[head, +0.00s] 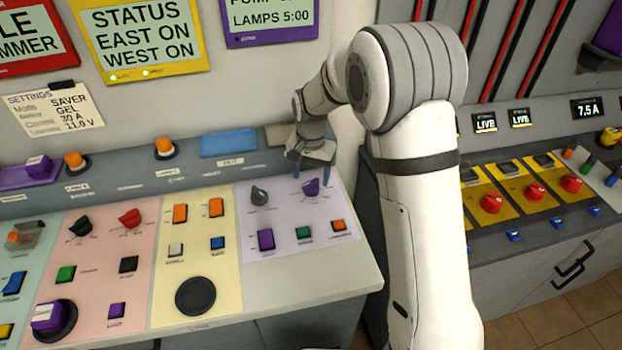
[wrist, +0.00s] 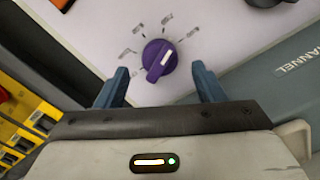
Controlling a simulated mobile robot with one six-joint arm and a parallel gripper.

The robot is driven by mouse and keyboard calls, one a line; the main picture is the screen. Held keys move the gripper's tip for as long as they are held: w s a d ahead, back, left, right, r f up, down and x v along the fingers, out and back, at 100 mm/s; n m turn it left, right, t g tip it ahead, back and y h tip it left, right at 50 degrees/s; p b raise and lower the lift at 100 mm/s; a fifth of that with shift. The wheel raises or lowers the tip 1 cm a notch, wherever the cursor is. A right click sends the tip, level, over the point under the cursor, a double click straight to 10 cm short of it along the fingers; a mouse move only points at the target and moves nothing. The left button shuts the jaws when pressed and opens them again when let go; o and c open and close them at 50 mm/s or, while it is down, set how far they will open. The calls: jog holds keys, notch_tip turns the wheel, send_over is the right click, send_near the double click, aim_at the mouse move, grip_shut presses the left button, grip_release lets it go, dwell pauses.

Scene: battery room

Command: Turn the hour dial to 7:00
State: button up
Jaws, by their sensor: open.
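A purple dial (head: 311,187) sits at the upper right of the lilac panel section. In the wrist view the purple dial (wrist: 158,61) has a white pointer mark toward its upper right and several small printed labels around it, too small to read. My gripper (head: 311,168) is over that dial. In the wrist view my gripper (wrist: 159,85) is open, with blue fingers to the left and right of the dial and clear gaps to it. A purple display (head: 268,17) on the wall reads "LAMPS 5:00".
A dark grey dial (head: 259,196) stands left of the purple one. Below are a purple switch (head: 266,240), a green button (head: 303,232) and an orange button (head: 338,225). A blue plate (head: 229,142) lies on the back ledge. Another console (head: 525,245) with red knobs stands right.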

aim_at(311, 182)
jog(key=shift+f, duration=1.65)
jog(key=shift+c, duration=0.2)
jog(key=c, duration=0.9)
jog(key=shift+f+n+b, duration=0.1)
jog(key=shift+n+b, duration=0.4)
jog(key=shift+n, duration=0.5)
jog(key=shift+c, duration=0.2)
jog(key=shift+n+b, duration=0.35)
jog(key=shift+n, duration=0.85)
jog(key=o, duration=1)
